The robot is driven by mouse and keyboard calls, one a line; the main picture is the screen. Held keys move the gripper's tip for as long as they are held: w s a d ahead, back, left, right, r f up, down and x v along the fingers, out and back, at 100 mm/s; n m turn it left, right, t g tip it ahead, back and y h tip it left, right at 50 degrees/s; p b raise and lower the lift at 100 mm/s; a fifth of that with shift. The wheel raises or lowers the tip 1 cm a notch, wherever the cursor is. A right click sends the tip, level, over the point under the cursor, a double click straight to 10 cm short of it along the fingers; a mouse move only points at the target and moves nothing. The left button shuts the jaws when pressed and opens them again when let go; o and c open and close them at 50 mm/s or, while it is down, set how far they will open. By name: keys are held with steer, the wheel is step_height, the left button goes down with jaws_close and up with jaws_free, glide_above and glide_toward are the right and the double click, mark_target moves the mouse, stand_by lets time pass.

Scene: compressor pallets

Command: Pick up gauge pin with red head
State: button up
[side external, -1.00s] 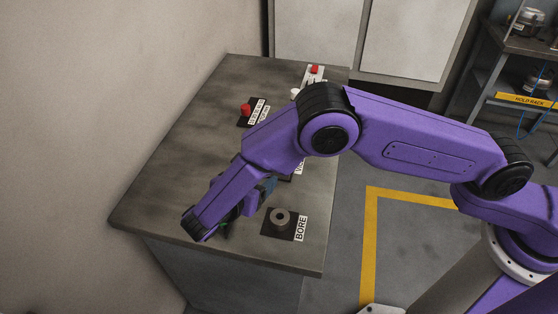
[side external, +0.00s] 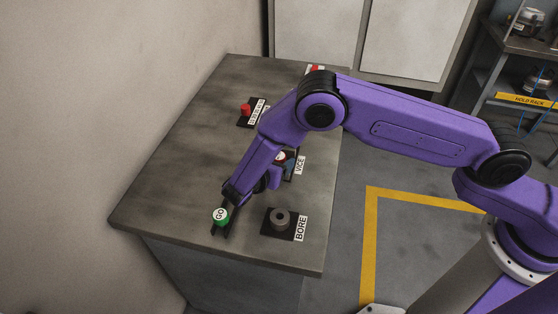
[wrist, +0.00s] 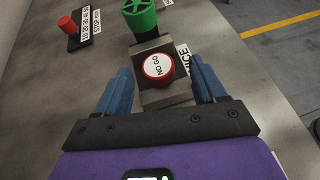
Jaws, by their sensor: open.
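The gauge pin with the red head (wrist: 158,67) stands at the vice. Its round top is white with a red rim and reads NO GO. In the side view its head (side external: 281,157) shows only partly behind my arm. My gripper (wrist: 160,78) is open, with one blue finger on each side of the pin head in the wrist view. I cannot tell whether the fingers touch it. The grey vice block (wrist: 165,97) lies below the head. A green-headed pin marked GO (side external: 220,216) stands in a dark holder near the table's front.
A dark block with a hole, labelled BORE (side external: 280,219), sits front right. A red knob (side external: 245,110) with a label stands towards the back left. Another red item (side external: 315,69) is at the back. A green wheel-like part (wrist: 139,17) is beyond the pin. The table's left side is clear.

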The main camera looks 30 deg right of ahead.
mark_target(279, 157)
steer(key=shift+x, duration=1.6)
steer(key=shift+a, duration=0.1)
steer(key=c, duration=1.1)
steer(key=shift+r, duration=0.1)
